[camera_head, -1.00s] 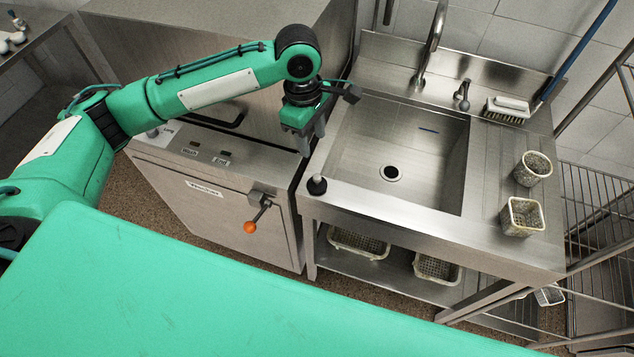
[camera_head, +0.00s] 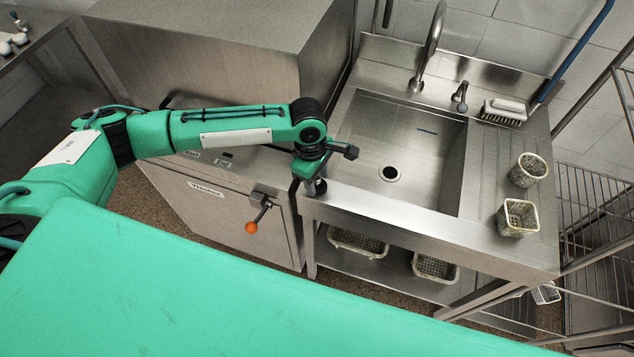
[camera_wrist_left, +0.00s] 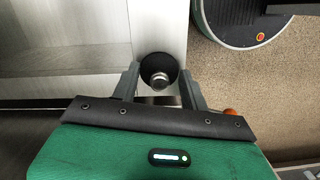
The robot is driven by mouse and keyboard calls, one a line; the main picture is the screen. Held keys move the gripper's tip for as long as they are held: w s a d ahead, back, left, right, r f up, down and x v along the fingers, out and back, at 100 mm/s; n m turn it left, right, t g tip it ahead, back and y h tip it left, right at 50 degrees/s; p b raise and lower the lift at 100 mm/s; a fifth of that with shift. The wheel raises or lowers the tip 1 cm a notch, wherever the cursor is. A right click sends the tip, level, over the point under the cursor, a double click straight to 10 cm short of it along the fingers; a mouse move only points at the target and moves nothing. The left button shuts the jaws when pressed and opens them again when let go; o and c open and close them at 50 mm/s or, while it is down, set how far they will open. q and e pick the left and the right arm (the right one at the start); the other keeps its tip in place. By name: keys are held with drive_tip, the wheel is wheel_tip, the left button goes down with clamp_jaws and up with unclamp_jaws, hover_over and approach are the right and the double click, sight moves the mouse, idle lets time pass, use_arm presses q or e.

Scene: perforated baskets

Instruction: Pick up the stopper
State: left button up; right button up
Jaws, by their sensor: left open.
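The stopper (camera_wrist_left: 159,72) is black and round with a shiny metal knob. In the left wrist view it stands on the steel rim of the sink counter, between the two grey fingers of my left gripper (camera_wrist_left: 160,85). Clear gaps show between the stopper and the fingers. In the head view my left gripper (camera_head: 310,188) is over the front left corner of the sink counter and mostly hides the stopper. The gripper is open, with its fingers on either side of the stopper. My right gripper is not in view.
The sink basin (camera_head: 395,150) with a drain hole lies right of my gripper, with a faucet (camera_head: 428,50) behind it. Two perforated baskets (camera_head: 517,218) (camera_head: 528,170) and a brush (camera_head: 504,110) stand on the right. An orange-knobbed lever (camera_head: 252,227) sticks out below left.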

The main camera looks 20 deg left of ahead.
use_arm(q)
clamp_jaws()
idle(0.3)
